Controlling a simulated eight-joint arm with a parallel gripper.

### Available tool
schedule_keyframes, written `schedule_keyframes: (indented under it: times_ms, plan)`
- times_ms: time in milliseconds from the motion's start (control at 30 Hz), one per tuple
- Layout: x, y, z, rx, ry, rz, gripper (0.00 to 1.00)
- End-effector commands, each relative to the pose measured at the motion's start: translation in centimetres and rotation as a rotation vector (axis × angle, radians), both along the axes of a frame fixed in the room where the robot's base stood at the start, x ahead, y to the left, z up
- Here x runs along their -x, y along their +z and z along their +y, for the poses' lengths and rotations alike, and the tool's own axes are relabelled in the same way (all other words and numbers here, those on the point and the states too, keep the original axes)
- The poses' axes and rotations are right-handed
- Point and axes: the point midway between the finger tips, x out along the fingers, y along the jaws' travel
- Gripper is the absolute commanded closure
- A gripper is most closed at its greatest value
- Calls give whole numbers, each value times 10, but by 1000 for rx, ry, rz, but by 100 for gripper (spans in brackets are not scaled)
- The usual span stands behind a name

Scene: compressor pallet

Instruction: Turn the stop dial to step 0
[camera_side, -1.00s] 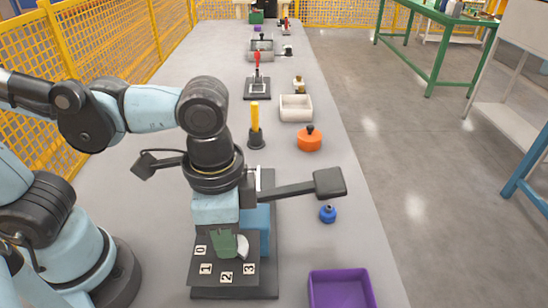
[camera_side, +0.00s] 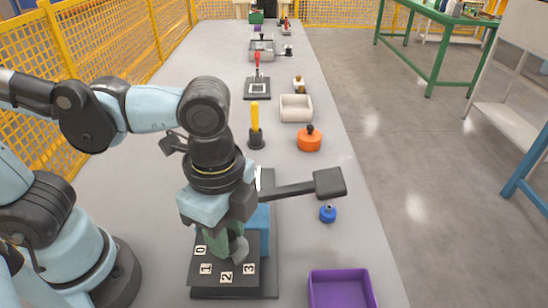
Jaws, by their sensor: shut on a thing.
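The stop dial (camera_side: 240,250) sits on a dark sloped plate (camera_side: 228,289) with white labels: 0 (camera_side: 201,250) at the left, 1 (camera_side: 206,268), 2 (camera_side: 227,277) and 3 (camera_side: 249,268) at the right. Only a pale grey part of the dial shows beside the green finger. My gripper (camera_side: 224,248) points down over the plate and is shut on the dial, its light blue body turned at a slant. The gripper hides most of the dial, so I cannot tell which label it points at.
A blue block (camera_side: 263,232) stands behind the plate. A blue knob (camera_side: 327,214), a purple bin (camera_side: 340,288), an orange pot (camera_side: 309,141) and a yellow-handled tool (camera_side: 254,117) stand nearby.

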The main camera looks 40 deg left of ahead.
Motion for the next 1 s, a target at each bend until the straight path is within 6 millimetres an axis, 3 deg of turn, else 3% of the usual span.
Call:
schedule_keyframes:
  times_ms: [367,400,533,1000]
  plan:
    - [0,0,0,0,-5,-1,99]
    - [0,0,0,0,-5,-1,63]
    - [0,0,0,0,-4,0,43]
    - [0,10,0,0,-3,0,43]
